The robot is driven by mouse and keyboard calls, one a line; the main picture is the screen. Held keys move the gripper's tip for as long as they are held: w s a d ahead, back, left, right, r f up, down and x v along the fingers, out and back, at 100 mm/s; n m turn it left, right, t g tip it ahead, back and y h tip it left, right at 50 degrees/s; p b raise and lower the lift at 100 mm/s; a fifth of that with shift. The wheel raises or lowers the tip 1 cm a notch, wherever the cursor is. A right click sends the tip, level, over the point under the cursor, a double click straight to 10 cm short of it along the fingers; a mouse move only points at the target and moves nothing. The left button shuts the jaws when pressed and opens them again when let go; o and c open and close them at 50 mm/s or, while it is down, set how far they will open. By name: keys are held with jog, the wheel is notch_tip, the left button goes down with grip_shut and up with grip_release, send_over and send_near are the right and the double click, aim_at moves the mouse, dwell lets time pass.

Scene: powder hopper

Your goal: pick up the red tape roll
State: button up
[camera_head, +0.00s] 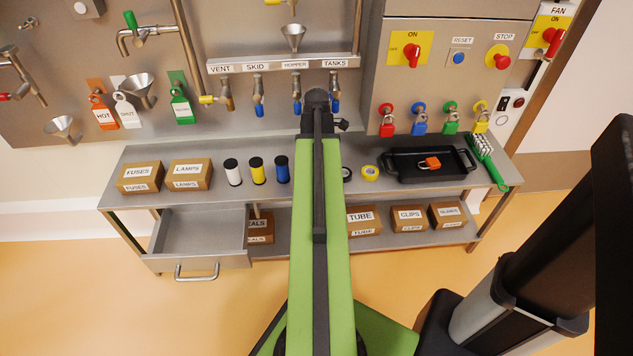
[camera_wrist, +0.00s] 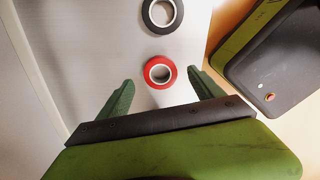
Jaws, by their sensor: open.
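The red tape roll (camera_wrist: 160,72) lies flat on the grey metal bench top in the wrist view, with its hole facing up. My gripper (camera_wrist: 163,88) is open, with its two green fingers apart. The roll is in line with the gap between the fingers, at and slightly beyond their tips; nothing is held. I cannot tell how high the fingers are above the bench. In the head view my green arm hides the red roll and the gripper.
A black tape roll (camera_wrist: 162,14) lies just beyond the red one. In the head view a yellow tape roll (camera_head: 370,172), a black tray (camera_head: 405,178) and a green brush (camera_head: 487,160) are to the right. Three spools, with a blue one (camera_head: 282,169), stand left. A drawer (camera_head: 200,235) is open below.

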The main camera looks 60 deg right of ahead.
notch_tip(320, 180, down, 3)
jog(key=shift+f+b, duration=0.15)
jog(key=shift+b, duration=0.8)
jog(key=shift+r, duration=0.2)
jog(key=shift+c, duration=0.5)
jog(key=shift+s, duration=0.1)
jog(key=c, duration=1.3)
jog(key=shift+r+p, duration=0.5)
jog(key=shift+p, duration=0.2)
jog(key=shift+c, duration=0.2)
notch_tip(320, 180, up, 4)
jog(key=p, duration=0.3)
jog(key=shift+f+p, duration=0.1)
jog(key=shift+p, duration=0.3)
jog(key=s+r+p, duration=0.6)
jog(key=s, duration=0.5)
jog(key=shift+s+d, duration=0.15)
jog(key=shift+s, duration=0.15)
